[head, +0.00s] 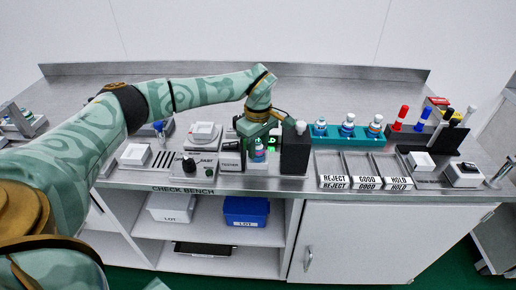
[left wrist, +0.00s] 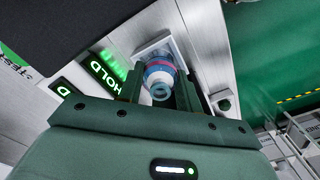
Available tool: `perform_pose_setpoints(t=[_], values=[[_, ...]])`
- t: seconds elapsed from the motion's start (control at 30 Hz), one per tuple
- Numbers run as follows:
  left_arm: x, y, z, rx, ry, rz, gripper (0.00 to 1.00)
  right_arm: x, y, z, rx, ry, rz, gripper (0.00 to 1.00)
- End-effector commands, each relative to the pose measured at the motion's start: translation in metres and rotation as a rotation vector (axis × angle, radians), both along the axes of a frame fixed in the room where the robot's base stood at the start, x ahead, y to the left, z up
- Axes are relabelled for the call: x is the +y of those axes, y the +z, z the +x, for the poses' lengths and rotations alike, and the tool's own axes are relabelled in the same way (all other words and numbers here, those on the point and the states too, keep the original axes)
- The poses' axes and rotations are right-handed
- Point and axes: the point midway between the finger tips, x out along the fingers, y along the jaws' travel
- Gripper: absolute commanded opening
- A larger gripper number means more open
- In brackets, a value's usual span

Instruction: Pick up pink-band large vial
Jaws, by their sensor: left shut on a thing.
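My left gripper (head: 259,148) is over the tester station at the bench's front middle, with its fingers pointing down. It is shut on a vial (head: 259,156) with a pink band. In the left wrist view, the vial (left wrist: 159,78) stands between the two fingers of the left gripper (left wrist: 157,88), its blue-white cap end towards the camera and the pink band showing behind it. A pale square frame (left wrist: 172,45) lies behind the vial. I cannot tell whether the vial still touches it. My right gripper is not in view.
A dark block (head: 295,150) stands close to the right of the gripper. A teal rack (head: 335,133) holds several vials. Trays labelled REJECT, GOOD and HOLD (head: 363,167) lie before it. A green display (left wrist: 108,72) reads HOLD. The bench's back strip is clear.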

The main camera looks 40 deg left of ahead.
Motion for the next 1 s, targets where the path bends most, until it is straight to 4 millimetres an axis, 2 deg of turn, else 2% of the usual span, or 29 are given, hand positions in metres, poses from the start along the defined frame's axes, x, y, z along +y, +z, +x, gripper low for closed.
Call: perform_pose_setpoints(t=[0.2,0.37,0.53,0.7,0.8,1.0], values=[[0.0,0.033,0.001,-0.007,0.0,0.0,0.08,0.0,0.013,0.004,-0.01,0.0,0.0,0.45],[-0.012,0.062,-0.019,-0.007,-0.004,0.0,0.08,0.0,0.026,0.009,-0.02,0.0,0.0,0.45],[-0.03,0.098,-0.048,-0.005,-0.005,0.0,0.08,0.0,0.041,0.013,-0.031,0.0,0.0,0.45],[-0.054,0.114,-0.086,-0.003,-0.005,-0.001,0.08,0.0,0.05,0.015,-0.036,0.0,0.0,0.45],[-0.064,0.121,-0.102,-0.003,-0.004,-0.001,0.08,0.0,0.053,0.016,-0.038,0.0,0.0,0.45],[-0.073,0.127,-0.117,-0.001,0.0,0.0,0.08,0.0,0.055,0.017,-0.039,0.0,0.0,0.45]])
